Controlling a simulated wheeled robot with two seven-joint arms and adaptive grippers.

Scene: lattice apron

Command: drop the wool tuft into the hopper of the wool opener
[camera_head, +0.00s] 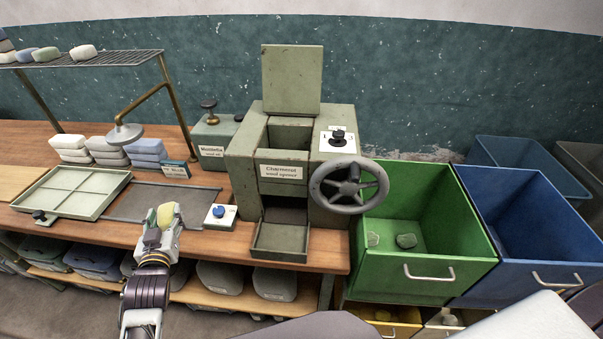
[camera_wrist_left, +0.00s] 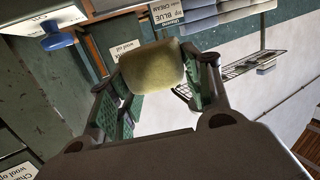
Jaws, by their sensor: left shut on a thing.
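A pale yellow wool tuft (camera_head: 167,215) is held between the fingers of my left gripper (camera_head: 162,222). It also shows in the left wrist view (camera_wrist_left: 152,75), pinched between the green finger pads. The grey-green wool opener (camera_head: 240,155) stands on the bench to the right of and beyond the gripper. Its hopper (camera_head: 290,135) is open at the top, with the square lid (camera_head: 292,80) standing upright behind it. The gripper is over the front of the bench, well apart from the hopper. My right gripper is not in view.
A handwheel (camera_head: 349,186) juts from the machine's right side, and an open tray (camera_head: 280,240) from its front. A blue-knobbed box (camera_head: 220,214) sits between gripper and machine. Green (camera_head: 420,285) and blue (camera_head: 525,270) bins stand at right. A lamp-like brass arm (camera_head: 148,108) rises behind.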

